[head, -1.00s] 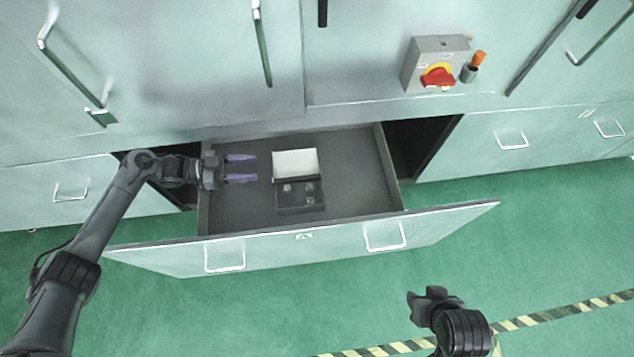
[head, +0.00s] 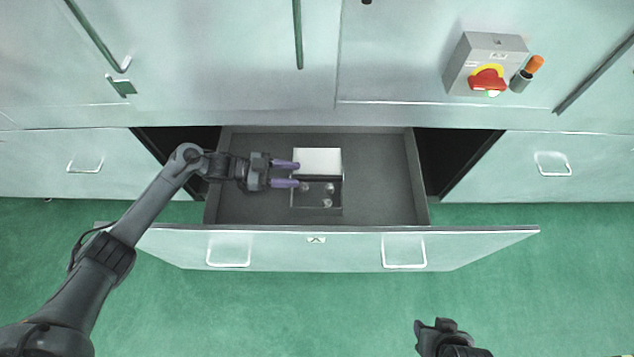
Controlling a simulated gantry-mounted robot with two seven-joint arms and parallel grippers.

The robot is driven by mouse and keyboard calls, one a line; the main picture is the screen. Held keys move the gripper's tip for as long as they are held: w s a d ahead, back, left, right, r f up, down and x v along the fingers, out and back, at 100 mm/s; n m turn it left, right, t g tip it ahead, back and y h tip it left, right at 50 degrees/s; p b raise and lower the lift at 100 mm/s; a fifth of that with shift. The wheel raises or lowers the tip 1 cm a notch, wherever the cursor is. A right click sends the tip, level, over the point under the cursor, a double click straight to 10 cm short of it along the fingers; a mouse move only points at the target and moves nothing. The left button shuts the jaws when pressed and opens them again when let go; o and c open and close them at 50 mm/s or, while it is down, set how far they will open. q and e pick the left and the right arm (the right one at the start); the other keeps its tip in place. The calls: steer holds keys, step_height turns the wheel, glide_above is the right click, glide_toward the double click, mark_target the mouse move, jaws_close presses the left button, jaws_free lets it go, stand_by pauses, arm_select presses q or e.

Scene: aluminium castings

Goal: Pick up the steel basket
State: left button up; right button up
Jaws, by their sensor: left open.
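The steel basket (head: 334,194) appears as a small box in the open drawer, with a bright white panel (head: 318,160) at its back and a dark front part holding a few small round shiny pieces. My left gripper (head: 298,174) comes in from the left over the drawer. It is open and empty, and its two purple fingertips overlap the basket's left edge in the picture. I cannot tell whether they touch it. My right gripper (head: 440,326) is low at the bottom right, away from the drawer, and its fingers are not clear.
The pulled-out drawer (head: 385,185) has side walls and a tall front panel (head: 315,248) with two handles. Its floor right of the basket is clear. Pale cabinets stand behind, with a red and yellow rotary switch (head: 487,80) at the upper right. Green floor lies in front.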

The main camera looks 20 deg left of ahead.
mark_target(311, 176)
arm_select(q)
steer(key=shift+b+x, duration=0.75)
steer(key=shift+x, duration=1.9)
steer(key=shift+a, duration=0.1)
steer(key=shift+c, duration=0.4)
steer(key=shift+f, duration=0.1)
jaws_close()
